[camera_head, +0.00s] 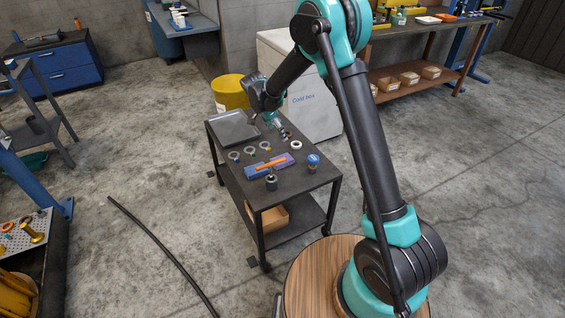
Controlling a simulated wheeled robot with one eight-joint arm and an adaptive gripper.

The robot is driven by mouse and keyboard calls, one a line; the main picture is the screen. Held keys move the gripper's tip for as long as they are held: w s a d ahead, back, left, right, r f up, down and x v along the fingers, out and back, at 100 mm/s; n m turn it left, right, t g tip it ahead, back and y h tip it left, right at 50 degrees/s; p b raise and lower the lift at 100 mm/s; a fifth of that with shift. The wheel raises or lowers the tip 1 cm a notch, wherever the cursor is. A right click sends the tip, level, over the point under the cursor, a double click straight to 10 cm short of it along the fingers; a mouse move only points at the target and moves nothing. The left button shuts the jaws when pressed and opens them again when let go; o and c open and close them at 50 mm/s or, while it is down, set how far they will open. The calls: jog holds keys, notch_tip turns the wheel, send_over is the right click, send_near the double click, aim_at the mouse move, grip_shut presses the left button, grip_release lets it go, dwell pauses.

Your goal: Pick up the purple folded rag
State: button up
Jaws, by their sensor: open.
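A flat blue-purple piece (284,158), which looks like the folded rag, lies on top of the dark cart (310,178). An orange bar-shaped object (270,163) lies across it and hides part of it. I cannot tell whether the blue left part and the purple right part are one thing. My gripper (281,133) is small in view, above the back part of the cart top, behind the rag and apart from it. It is open, and I see nothing held in it.
A grey tray (235,128) lies at the cart's back left. Several small rings, a dark cylindrical part (271,182) and a blue-topped jar (313,162) stand around the rag. A yellow bin (230,92) and a white chest (312,105) are behind the cart.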

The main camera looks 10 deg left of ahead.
jog(key=shift+m, duration=0.5)
jog(key=w+f, duration=0.1)
jog(key=f, duration=0.3)
jog(key=w+f, duration=0.1)
jog(key=f, duration=0.4)
jog(key=w+f, duration=0.1)
jog(key=f, duration=0.3)
jog(key=shift+w+a+f, duration=0.15)
jog(key=shift+w+f, duration=0.05)
jog(key=shift+f, duration=0.15)
jog(key=shift+x, duration=2.6)
jog(key=shift+a+f, duration=0.1)
jog(key=shift+a, duration=0.05)
jog(key=shift+c, duration=0.6)
jog(key=c, duration=1)
